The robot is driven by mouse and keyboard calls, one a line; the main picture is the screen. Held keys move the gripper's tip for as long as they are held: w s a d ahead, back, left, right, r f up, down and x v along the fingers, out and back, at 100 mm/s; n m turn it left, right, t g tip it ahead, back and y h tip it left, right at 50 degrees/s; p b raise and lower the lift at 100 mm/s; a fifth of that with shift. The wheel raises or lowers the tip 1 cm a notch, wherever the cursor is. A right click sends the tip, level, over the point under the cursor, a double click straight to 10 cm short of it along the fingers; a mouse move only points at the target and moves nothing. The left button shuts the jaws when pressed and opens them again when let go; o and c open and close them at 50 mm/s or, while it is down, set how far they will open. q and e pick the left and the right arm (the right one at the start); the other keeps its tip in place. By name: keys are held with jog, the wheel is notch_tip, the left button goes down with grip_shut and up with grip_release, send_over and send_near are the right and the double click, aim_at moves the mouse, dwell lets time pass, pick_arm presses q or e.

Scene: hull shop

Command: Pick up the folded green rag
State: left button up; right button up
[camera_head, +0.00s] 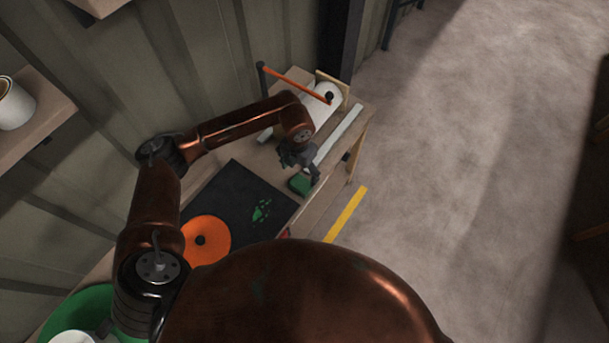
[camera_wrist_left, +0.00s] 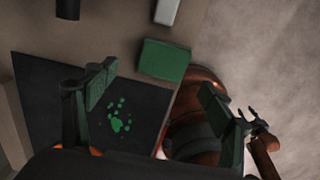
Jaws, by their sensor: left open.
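The folded green rag (camera_head: 299,184) lies on the workbench near its front edge, just past the corner of a dark mat. In the left wrist view the rag (camera_wrist_left: 165,60) is a flat green rectangle, beyond the fingertips and roughly between their lines. My left gripper (camera_head: 301,165) is above the bench close to the rag, partly covering it in the head view. In the wrist view its two fingers (camera_wrist_left: 155,92) are wide apart with nothing between them. A dark gripper on a copper arm, seemingly my right one (camera_wrist_left: 258,122), shows small at the right.
The dark mat (camera_head: 232,188) has green splotches (camera_head: 261,210) and an orange disc (camera_head: 206,240) on it. A pale strip (camera_head: 338,134) lies beyond the rag. Open floor is at right.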

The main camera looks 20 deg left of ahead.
aim_at(301, 184)
pick_arm(q)
jog(key=shift+w+f, duration=0.1)
jog(key=shift+f, duration=1.1)
jog(key=f, duration=0.3)
jog(key=f+b, duration=0.1)
jog(key=shift+s+d+f, duration=0.3)
jog(key=shift+f, duration=0.45)
jog(key=shift+r, duration=0.1)
jog(key=shift+c, duration=0.3)
jog(key=shift+c, duration=0.9)
jog(key=c, duration=0.9)
